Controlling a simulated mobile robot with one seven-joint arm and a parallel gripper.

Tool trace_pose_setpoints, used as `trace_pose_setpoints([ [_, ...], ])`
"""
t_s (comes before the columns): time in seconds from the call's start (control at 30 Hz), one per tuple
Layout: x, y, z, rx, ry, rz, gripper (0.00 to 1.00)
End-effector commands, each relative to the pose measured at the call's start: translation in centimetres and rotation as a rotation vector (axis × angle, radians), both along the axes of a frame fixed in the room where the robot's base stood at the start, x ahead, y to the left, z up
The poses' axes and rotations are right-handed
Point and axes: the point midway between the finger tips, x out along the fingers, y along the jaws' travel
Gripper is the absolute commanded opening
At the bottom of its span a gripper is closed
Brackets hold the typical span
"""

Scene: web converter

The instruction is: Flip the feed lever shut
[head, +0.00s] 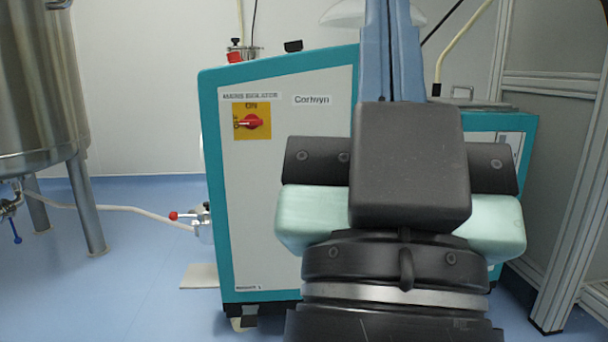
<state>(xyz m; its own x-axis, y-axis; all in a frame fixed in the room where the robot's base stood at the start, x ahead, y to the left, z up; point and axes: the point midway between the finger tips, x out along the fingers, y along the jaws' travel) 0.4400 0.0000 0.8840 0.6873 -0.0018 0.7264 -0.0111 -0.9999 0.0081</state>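A small lever with a red tip (174,215) sticks out to the left from a metal valve fitting (204,224) low on the left side of the teal and grey machine (285,180). The lever looks roughly level. A pale hose runs from this fitting toward the tank on the left. My arm's dark and mint-green parts fill the right foreground and hide much of the machine's front. I cannot make out any gripper fingertips, and nothing of mine is seen touching the lever.
A red rotary switch (252,121) sits on a yellow plate on the machine's front. A steel tank (40,90) on legs stands at the left, with a blue-handled valve (16,228). A grey framed partition (560,150) stands at the right. Blue floor (130,270) is open between tank and machine.

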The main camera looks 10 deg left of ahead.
Motion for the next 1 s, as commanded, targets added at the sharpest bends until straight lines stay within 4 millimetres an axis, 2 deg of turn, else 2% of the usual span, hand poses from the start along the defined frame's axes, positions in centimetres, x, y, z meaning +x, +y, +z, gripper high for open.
trace_pose_setpoints([
  [0.03, 0.0, 0.0, 3.4, 0.001, -0.001, 0.001, 0.0],
  [0.6, 0.0, 0.0, 22.5, 0.006, 0.0, 0.008, 0.0],
  [0.7, 0.0, 0.0, 25.1, 0.007, 0.0, 0.009, 0.0],
  [0.8, 0.0, 0.0, 26.5, 0.008, 0.0, 0.009, 0.0],
  [1.0, 0.0, 0.0, 26.7, 0.008, 0.001, 0.01, 0.0],
])
